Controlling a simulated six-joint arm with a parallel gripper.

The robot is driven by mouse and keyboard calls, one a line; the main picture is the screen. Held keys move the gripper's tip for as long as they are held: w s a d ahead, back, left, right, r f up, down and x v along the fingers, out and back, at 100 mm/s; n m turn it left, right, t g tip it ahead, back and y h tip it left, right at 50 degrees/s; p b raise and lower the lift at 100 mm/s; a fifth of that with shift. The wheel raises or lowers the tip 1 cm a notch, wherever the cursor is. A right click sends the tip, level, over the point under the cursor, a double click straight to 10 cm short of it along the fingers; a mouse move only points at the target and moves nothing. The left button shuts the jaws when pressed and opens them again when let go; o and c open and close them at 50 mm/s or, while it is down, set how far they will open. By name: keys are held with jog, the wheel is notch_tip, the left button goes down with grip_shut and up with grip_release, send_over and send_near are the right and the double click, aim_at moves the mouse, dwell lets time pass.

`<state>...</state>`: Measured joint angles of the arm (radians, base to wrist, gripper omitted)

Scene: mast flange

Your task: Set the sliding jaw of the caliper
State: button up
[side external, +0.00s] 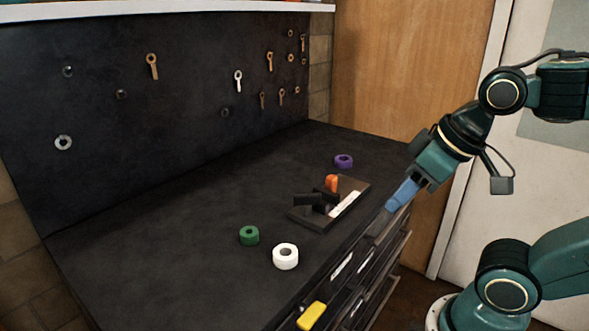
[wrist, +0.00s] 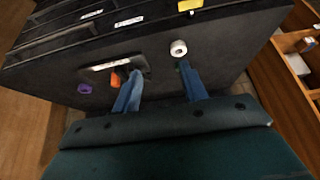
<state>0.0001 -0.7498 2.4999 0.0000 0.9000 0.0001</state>
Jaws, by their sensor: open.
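The caliper (side external: 318,199) lies on the black bench top on a flat board (side external: 300,216). It has dark jaw pieces, an upright orange part (side external: 332,182) and a white strip (side external: 346,204) along its front side. Which dark piece is the sliding jaw I cannot tell. In the wrist view the orange part (wrist: 115,79) and white strip (wrist: 105,66) show, with the dark jaws partly hidden behind a blue finger. My gripper (side external: 390,207) is open and empty, to the right of the caliper and apart from it; its two blue fingers also show in the wrist view (wrist: 158,84).
A purple ring (side external: 344,161) lies behind the caliper. A green roll (side external: 249,236) and a white roll (side external: 285,257) stand to its front left. A yellow object (side external: 312,316) is at the front edge, above drawers. A dark pegboard (side external: 190,110) with hanging tools rises behind.

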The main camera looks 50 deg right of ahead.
jog(key=w, duration=0.1)
jog(key=m+g, duration=0.6)
jog(key=m, duration=1.2)
send_over(331, 177)
notch_tip(331, 177, down, 4)
jog(key=f, duration=0.1)
jog(key=shift+d, duration=0.2)
jog(key=shift+f, duration=0.1)
notch_tip(331, 177, down, 14)
jog(key=shift+r, duration=0.2)
